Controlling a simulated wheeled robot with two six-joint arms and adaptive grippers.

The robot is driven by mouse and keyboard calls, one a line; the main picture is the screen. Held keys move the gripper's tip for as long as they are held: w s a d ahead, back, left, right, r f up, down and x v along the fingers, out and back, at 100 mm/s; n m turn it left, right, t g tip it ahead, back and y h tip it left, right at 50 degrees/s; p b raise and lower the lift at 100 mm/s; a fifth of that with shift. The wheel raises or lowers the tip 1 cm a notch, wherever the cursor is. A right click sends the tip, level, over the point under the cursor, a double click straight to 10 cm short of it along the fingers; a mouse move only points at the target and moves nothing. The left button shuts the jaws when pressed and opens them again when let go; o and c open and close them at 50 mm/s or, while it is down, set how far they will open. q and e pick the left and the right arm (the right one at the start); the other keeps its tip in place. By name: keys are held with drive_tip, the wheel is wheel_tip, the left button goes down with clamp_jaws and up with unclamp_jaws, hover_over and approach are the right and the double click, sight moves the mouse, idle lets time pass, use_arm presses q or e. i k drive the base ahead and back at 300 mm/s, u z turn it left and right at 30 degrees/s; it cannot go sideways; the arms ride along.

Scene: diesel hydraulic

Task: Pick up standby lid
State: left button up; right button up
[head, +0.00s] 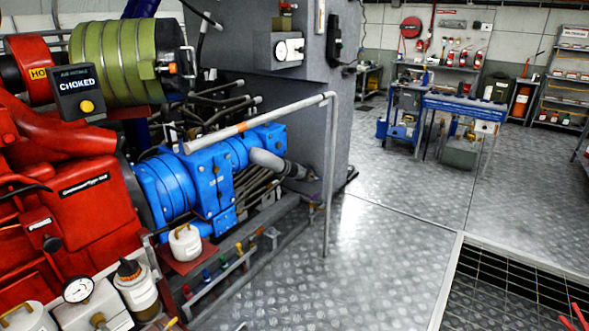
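I cannot tell which thing is the standby lid; no lid lies loose where I can make it out. A white canister (185,243) with a small knob or cap on top stands on a red plate beside the blue pump. A clear bottle with a black cap (129,268) stands upright nearer me at the lower left. Another white rounded container (27,317) is cut off by the bottom left corner. Neither of my grippers shows in the head view.
A red engine (75,210) and blue pump (190,182) fill the left. A grey pipe rail (329,170) stands in front of the pump. A pressure gauge (78,289) is at lower left. A blue workbench (465,104) is farther back. Open plate floor (375,260) lies mid-right, beside a dark grating (520,300).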

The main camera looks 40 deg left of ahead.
sight(185, 241)
drive_tip(key=i, duration=1.55)
drive_tip(key=u, duration=0.5)
drive_tip(key=i, duration=1.05)
drive_tip(key=u, duration=1.7)
drive_tip(key=i, duration=1)
drive_tip(key=u, duration=0.85)
